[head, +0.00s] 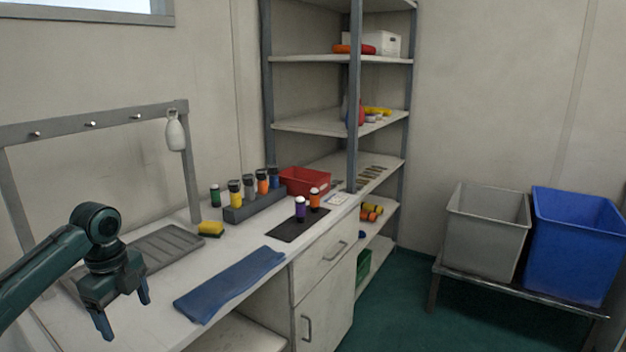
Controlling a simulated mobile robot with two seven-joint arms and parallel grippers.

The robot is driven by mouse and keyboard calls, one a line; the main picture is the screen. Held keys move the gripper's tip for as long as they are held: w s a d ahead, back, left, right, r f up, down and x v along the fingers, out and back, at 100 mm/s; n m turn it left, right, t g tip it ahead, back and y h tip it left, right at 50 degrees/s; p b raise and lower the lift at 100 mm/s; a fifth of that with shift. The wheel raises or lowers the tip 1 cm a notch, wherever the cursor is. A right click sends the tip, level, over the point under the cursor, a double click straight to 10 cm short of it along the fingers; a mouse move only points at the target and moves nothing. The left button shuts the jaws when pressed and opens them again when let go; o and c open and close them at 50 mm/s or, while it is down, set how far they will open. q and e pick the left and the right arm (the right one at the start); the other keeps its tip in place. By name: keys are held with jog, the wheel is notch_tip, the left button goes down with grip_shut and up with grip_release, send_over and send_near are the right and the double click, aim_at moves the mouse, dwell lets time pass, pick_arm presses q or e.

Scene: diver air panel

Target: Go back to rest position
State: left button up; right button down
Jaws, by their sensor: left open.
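My left gripper (122,318) comes in from the left on its dark green arm. It hangs above the front left part of the white counter, fingers pointing down, open, with nothing between them. It is in front of the grey ridged tray (165,247) and to the left of the folded blue cloth (230,284), apart from it. My right gripper does not show in the head view.
On the counter are a yellow sponge (211,229), a grey rack (254,206) with several bottles, a dark mat (297,225) with purple and orange bottles, and a red bin (305,181). A peg rail (93,125) rises at the back. Grey (484,235) and blue (575,250) tubs stand right.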

pick_arm(q)
jog(key=s+d+f+n+t+h, duration=0.2)
jog(key=s+d+f+n, duration=0.1)
jog(key=d+f, duration=0.75)
jog(key=s+d+f+n+t+h, duration=0.1)
jog(key=s+d+f+n+t, duration=0.15)
jog(key=d+f, duration=0.8)
jog(key=s+d+n+t, duration=0.4)
jog(key=s+n, duration=0.7)
jog(key=s, duration=0.4)
jog(key=shift+f+n+t, duration=0.25)
jog(key=shift+n+t, duration=0.1)
jog(key=shift+t, duration=0.5)
